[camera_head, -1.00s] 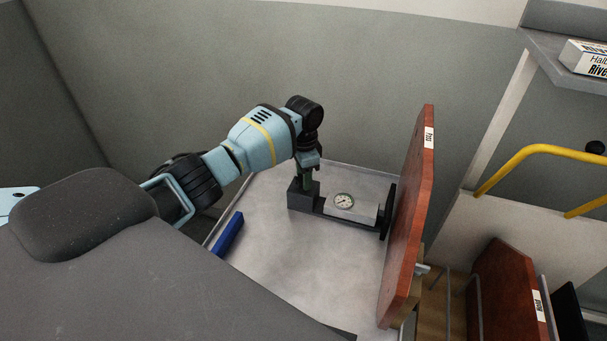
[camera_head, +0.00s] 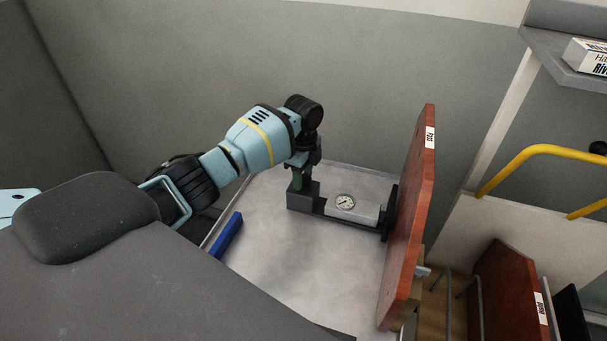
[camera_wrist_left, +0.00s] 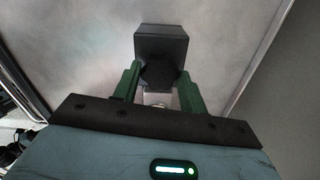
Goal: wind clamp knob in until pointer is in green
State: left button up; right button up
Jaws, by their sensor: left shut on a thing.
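The clamp stands on the light grey tray surface, with a dark block (camera_head: 303,197) at its left end and a pale body (camera_head: 352,208) carrying a round gauge (camera_head: 345,202). The gauge's pointer is too small to read against any green band. My left gripper (camera_head: 301,180) reaches down at the dark block. In the left wrist view its green fingers (camera_wrist_left: 158,85) are shut on the dark round clamp knob (camera_wrist_left: 160,75), in front of the block (camera_wrist_left: 162,42). The knob is hidden in the head view. My right gripper is not in view.
A red-brown board labelled "Post" (camera_head: 411,215) stands upright right of the clamp. A blue bar (camera_head: 227,235) lies at the tray's left edge. The tray's front area (camera_head: 310,265) is clear. A yellow rail (camera_head: 530,155) is at the right.

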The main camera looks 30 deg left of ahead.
pick_arm(q)
jog(key=shift+m, duration=0.6)
jog(key=o, duration=1)
jog(key=shift+r, duration=3.9)
